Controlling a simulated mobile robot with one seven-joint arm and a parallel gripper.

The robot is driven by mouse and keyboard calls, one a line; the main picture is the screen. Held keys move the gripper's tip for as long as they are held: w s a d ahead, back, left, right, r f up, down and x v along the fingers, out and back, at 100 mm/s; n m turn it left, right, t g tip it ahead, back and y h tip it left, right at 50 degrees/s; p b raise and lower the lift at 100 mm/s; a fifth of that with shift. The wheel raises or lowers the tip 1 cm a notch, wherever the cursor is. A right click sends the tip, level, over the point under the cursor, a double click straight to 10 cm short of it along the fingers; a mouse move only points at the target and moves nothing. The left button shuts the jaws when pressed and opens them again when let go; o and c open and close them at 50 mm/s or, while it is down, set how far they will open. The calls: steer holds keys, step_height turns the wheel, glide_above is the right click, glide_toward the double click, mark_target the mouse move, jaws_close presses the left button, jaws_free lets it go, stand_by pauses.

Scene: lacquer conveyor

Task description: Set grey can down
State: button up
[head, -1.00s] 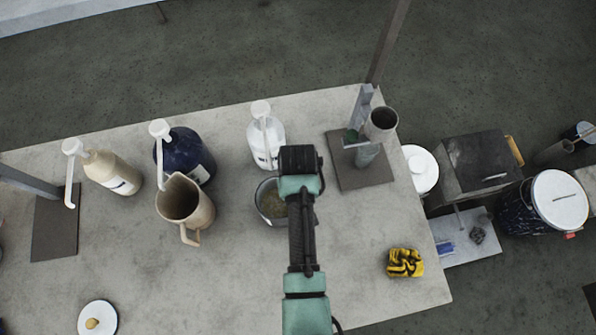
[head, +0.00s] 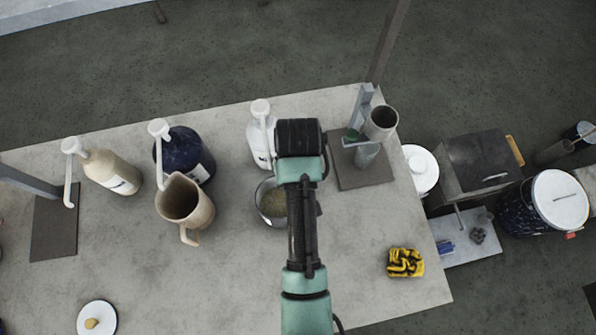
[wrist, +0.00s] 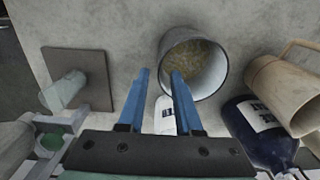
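A grey can (head: 268,214) with a grainy greenish-brown filling stands on the table in the head view, partly hidden behind my arm. In the wrist view the can (wrist: 222,78) shows its open mouth, just beyond and right of the fingertips. My gripper (wrist: 160,72) has its two blue fingers apart with a clear gap and nothing clamped between them. The right finger overlaps the can's near-left rim in the picture; I cannot tell whether it touches. In the head view the fingers are hidden under my wrist.
A white pump bottle (head: 259,147) stands behind the can. A beige jug (head: 184,204) and a dark blue pump bottle (head: 196,158) are to the left. Yellow-black gloves (head: 405,263) lie at the front right. The front-left table is mostly clear.

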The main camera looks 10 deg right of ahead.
steer(key=shift+r, duration=2.1)
